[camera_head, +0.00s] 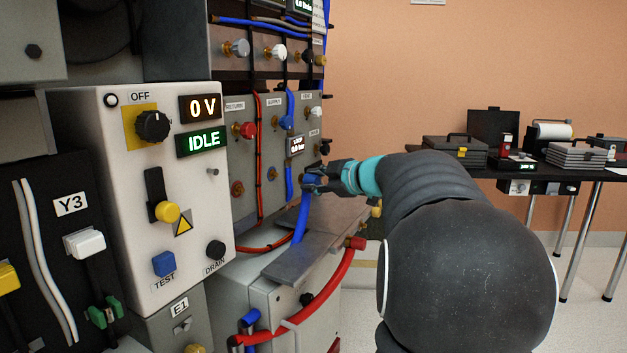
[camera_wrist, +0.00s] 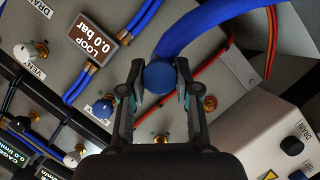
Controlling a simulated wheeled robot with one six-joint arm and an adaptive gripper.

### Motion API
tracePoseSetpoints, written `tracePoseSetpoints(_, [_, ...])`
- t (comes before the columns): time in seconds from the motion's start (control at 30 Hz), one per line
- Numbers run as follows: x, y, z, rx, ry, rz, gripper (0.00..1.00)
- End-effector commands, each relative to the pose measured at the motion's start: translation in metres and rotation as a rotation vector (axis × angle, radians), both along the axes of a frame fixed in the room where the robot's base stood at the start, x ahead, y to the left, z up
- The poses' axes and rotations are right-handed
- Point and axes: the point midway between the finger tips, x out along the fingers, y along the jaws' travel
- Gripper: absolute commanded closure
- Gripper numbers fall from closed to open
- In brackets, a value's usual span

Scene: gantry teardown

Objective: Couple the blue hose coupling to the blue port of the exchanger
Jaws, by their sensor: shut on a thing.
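My gripper (camera_head: 328,178) is shut on the blue hose coupling (camera_head: 309,180), in front of the grey panel with RETURN and SUPPLY labels. In the wrist view my gripper (camera_wrist: 158,85) has its two fingers on either side of the round blue coupling (camera_wrist: 158,75). The blue hose (camera_head: 301,218) hangs down from the coupling in the head view. In the wrist view the blue hose (camera_wrist: 205,28) curves away to the upper right. I cannot make out which fitting is the exchanger's blue port. Brass fittings (camera_wrist: 210,103) show on the panel beyond the fingers, apart from the coupling.
A red hose (camera_head: 325,290) with a red coupling (camera_head: 356,243) lies by the grey ledge (camera_head: 300,262). The white control box (camera_head: 170,230) reads 0 V and IDLE. The loop display (camera_wrist: 110,43) reads 0.0 bar. A dark table (camera_head: 600,175) with cases stands at right.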

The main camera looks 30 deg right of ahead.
Motion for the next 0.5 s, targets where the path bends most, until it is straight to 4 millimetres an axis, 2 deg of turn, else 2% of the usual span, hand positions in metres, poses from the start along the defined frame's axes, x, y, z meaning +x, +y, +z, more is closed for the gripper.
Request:
tracePoseSetpoints(0.13, [-0.001, -0.001, 0.002, -0.006, 0.002, -0.007, 1.0])
tracePoseSetpoints(0.5, [0.026, 0.016, 0.0, -0.005, 0.002, -0.005, 1.0])
